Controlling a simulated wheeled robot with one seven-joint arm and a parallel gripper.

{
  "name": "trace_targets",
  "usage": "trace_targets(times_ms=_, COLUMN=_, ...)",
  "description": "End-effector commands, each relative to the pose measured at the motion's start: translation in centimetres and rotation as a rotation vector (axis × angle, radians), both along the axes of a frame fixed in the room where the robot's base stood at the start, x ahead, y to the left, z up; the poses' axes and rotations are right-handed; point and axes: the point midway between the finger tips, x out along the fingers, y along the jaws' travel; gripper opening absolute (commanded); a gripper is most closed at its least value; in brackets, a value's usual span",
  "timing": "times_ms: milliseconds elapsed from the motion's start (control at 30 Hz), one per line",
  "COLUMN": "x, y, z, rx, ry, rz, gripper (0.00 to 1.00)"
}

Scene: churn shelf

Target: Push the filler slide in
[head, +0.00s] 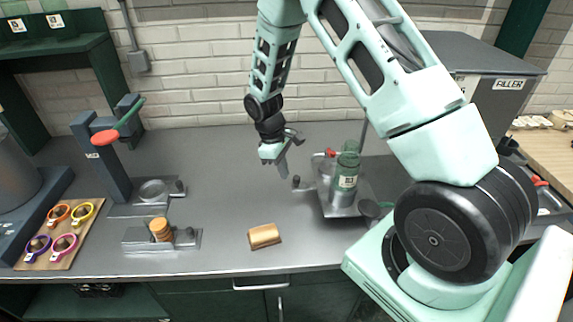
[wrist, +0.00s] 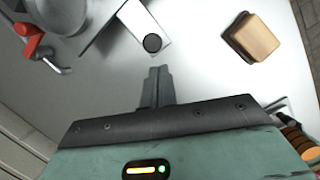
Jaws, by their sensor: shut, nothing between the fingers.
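The filler slide (head: 307,184) is a pale metal plate with a dark round knob, sticking out to the left of the small metal filler stand (head: 338,208) in the head view. In the wrist view the slide (wrist: 140,20) points toward my fingers, its black knob near its end. My gripper (head: 284,176) points down just left of the knob, with its fingers shut and empty. In the wrist view my gripper (wrist: 157,72) shows a small gap to the slide's end. A green bottle (head: 347,168) stands at the filler stand. My forearm hides some of the area to its right.
A red tap handle (wrist: 28,38) is at the upper left of the wrist view. A tan block (head: 264,236) lies in front of my gripper. A metal fixture with stacked brown discs (head: 160,229) stands to the left. The counter between them is clear.

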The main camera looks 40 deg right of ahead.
Motion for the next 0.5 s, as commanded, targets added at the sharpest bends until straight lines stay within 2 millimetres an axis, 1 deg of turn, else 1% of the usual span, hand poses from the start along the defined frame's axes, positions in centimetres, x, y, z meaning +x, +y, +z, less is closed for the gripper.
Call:
trace_targets(times_ms=33, x=-0.41, y=-0.22, z=0.17, rx=0.0, ry=0.002, rz=-0.001, gripper=0.0)
trace_targets(times_ms=167, x=-0.91, y=-0.48, z=-0.01, rx=0.0, ry=0.001, rz=0.0, gripper=0.0)
trace_targets(times_ms=500, x=-0.98, y=-0.56, z=-0.1, rx=0.0, ry=0.0, rz=0.0, gripper=0.0)
